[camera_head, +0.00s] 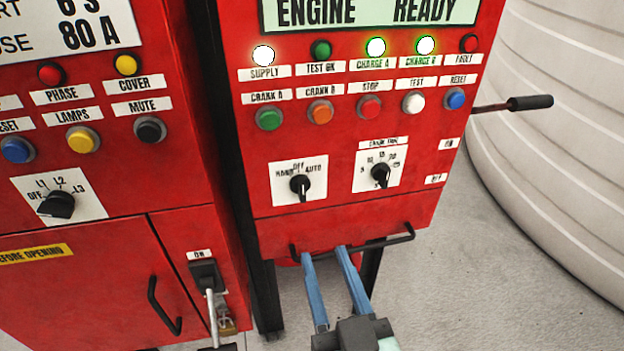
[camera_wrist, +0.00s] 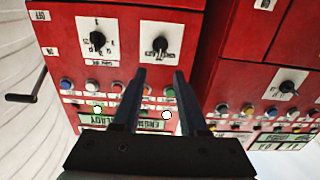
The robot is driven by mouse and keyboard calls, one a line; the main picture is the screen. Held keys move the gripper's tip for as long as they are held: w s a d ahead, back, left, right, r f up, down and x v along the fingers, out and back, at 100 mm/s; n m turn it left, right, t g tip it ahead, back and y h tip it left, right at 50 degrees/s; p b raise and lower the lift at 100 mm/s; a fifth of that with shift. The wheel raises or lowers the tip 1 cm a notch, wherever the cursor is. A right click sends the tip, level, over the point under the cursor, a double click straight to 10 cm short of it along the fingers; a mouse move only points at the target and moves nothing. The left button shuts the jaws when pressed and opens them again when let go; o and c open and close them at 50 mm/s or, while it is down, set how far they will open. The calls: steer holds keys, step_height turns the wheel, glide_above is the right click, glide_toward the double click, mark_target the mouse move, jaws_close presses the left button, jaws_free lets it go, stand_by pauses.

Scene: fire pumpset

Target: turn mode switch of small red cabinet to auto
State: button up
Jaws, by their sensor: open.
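The small red cabinet (camera_head: 340,225) is in the middle of the head view and on the left in the wrist view (camera_wrist: 120,60), which is upside down. Its mode switch (camera_head: 300,186) is a black knob on a white plate marked HAND, OFF and AUTO. The knob looks near upright, by OFF; its exact setting is hard to tell. It also shows in the wrist view (camera_wrist: 160,46), roughly in line with the gap between my fingers. My gripper (camera_head: 324,253) is open and empty, below the switch in the head view. Its two fingers show in the wrist view (camera_wrist: 160,73).
A similar crank-time knob (camera_head: 381,175) sits right of the switch. Buttons and lamps are above. A black bar handle (camera_head: 375,243) crosses below, near my fingertips. A larger red cabinet (camera_head: 90,225) stands left; a lever (camera_head: 525,104) and white tank (camera_head: 560,130) are right.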

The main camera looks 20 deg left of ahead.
mark_target(304, 193)
steer(key=p+x, duration=0.2)
steer(key=x, duration=1)
steer(key=shift+w+a+p, duration=0.25)
steer(key=shift+p, duration=0.05)
jaws_close()
